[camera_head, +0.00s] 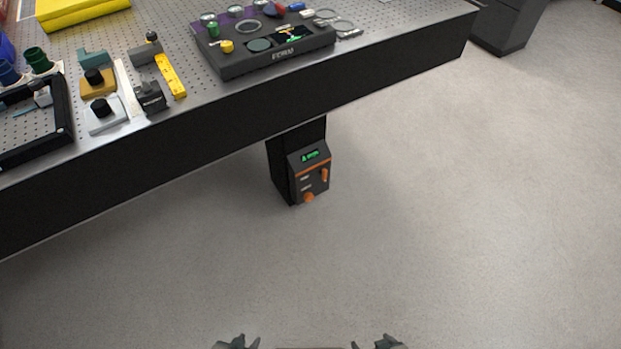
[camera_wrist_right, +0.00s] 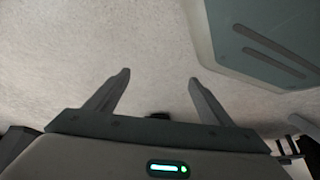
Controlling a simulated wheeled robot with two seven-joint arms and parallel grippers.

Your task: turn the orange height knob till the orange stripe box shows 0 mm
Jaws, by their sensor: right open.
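The black box with an orange stripe (camera_head: 313,164) is mounted on the table's dark leg in the head view. Its small green display (camera_head: 310,155) is lit, but the reading is too small to tell. An orange round knob (camera_head: 309,197) sits at its bottom, and an orange lever-like part (camera_head: 325,174) is on its right side. My left gripper (camera_head: 238,343) and right gripper (camera_head: 379,343) show at the bottom edge, both well short of the box. The right gripper is open and empty in the right wrist view (camera_wrist_right: 157,85). The left gripper's fingers look apart, with nothing between them.
The perforated table (camera_head: 400,22) with a thick black edge overhangs the box. A dark tray (camera_head: 270,65) with small optics and a yellow block (camera_head: 80,12) stand on it. A dark cabinet (camera_head: 507,25) is at the top right. The grey floor is clear.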

